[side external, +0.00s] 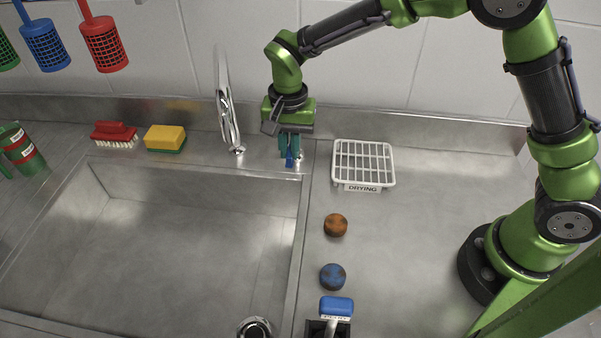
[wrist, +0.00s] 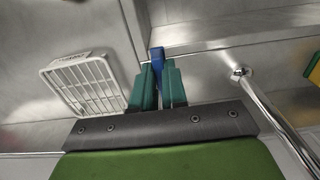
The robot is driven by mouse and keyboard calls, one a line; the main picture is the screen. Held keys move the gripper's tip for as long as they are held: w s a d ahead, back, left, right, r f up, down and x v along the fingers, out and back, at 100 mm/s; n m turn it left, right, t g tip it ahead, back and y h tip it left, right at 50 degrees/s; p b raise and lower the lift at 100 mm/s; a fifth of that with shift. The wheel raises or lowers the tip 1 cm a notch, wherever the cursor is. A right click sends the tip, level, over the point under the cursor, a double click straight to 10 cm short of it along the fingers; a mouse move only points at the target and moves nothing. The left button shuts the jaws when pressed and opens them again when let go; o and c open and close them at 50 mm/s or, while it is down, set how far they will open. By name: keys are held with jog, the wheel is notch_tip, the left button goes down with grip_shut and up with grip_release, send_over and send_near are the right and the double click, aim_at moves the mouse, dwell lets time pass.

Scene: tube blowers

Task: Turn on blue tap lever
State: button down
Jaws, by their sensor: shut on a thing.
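The blue tap lever (side external: 290,160) stands at the back of the counter, just right of the chrome faucet (side external: 229,115). In the wrist view the blue lever (wrist: 157,58) shows between my teal fingers. My gripper (side external: 290,147) points down over the lever with its fingers closed around it. The gripper also shows in the wrist view (wrist: 159,75). The lower part of the lever and its mount are mostly hidden by the fingers. No water is visible under the faucet.
A white drying rack (side external: 363,164) stands right of my gripper. The sink (side external: 170,240) is empty. A sponge (side external: 165,138) and red brush (side external: 114,134) sit behind it.

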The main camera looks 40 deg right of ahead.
jog(key=w+m, duration=0.1)
jog(key=w+a+m, duration=0.1)
jog(key=m, duration=0.1)
jog(key=shift+a, duration=0.2)
dwell(0.3)
jog(key=c, duration=1.2)
grip_release()
jog(key=shift+o, duration=0.2)
jog(key=shift+r, duration=0.15)
